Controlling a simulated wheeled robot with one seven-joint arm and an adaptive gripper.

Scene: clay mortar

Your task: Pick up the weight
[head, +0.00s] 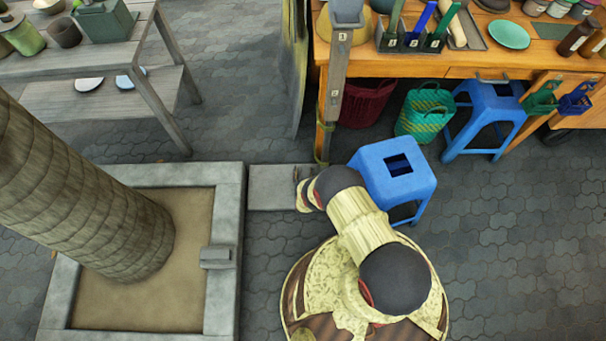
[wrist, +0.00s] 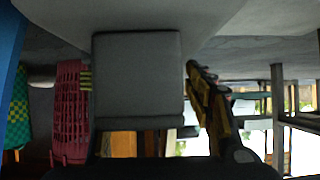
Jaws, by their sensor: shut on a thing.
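In the wrist view a plain grey block, seemingly the weight (wrist: 138,75), sits between the two fingers of my gripper (head: 299,188). The gripper is shut on it, one finger along each side. The striped fingers also show in the wrist view. In the head view the gripper reaches left over a flat grey slab (head: 272,187) beside the planter. I cannot tell there whether this slab is the held block or a stone under it. Whether the block is clear of its support is also unclear. My arm hides part of this area.
A stone planter (head: 224,312) with a tree trunk (head: 115,240) stands left; a small grey block (head: 218,257) lies on its rim. Blue stools (head: 372,165) (head: 481,110) stand nearby. A wooden workbench (head: 470,62) is behind. Paving at right (head: 520,240) is clear.

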